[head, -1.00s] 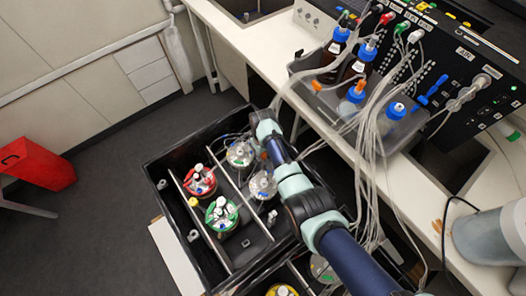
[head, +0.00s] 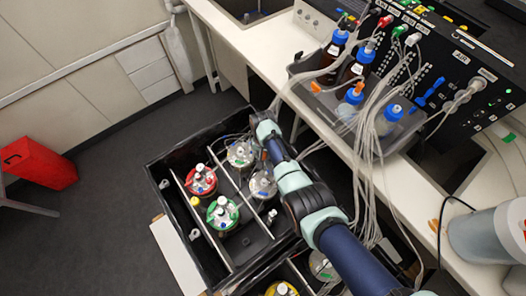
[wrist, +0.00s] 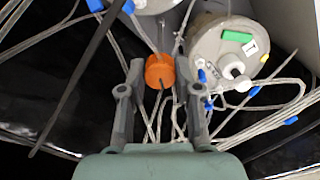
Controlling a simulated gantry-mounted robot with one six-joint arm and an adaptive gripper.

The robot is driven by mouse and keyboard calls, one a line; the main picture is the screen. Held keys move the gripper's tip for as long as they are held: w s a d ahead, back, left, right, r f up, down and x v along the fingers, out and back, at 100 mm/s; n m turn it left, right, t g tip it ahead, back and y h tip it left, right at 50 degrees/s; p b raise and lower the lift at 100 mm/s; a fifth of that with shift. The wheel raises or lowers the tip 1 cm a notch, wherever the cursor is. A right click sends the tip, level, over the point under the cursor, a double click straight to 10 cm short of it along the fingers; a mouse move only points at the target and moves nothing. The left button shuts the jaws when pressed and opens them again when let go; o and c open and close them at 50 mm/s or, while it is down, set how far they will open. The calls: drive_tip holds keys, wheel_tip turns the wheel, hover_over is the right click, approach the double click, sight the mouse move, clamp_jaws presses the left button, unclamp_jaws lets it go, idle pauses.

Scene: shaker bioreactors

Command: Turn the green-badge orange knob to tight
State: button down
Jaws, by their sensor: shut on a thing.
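In the wrist view an orange knob (wrist: 160,70) sits between the two fingertips of my gripper (wrist: 161,78). My gripper is shut on it, with dark fingers at its left and right sides. A green badge (wrist: 237,36) shows on the pale round lid (wrist: 222,50) of a vessel just right of the knob. Thin tubes run under and beside the knob. How far the knob is turned cannot be told. In the head view my arm reaches over the black box (head: 160,205), and the fingers and knob cannot be made out there.
The black box holds several vessels, one with a red lid (head: 201,180) and one with a green lid (head: 222,213). Clear tubes (head: 368,170) hang from the bench beside my arm. A tray (head: 330,100) of bottles stands on the bench. Open floor lies left of the box.

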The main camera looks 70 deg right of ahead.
idle(0.4)
drive_tip(key=c, duration=0.8)
unclamp_jaws()
wheel_tip(320, 180, up, 12)
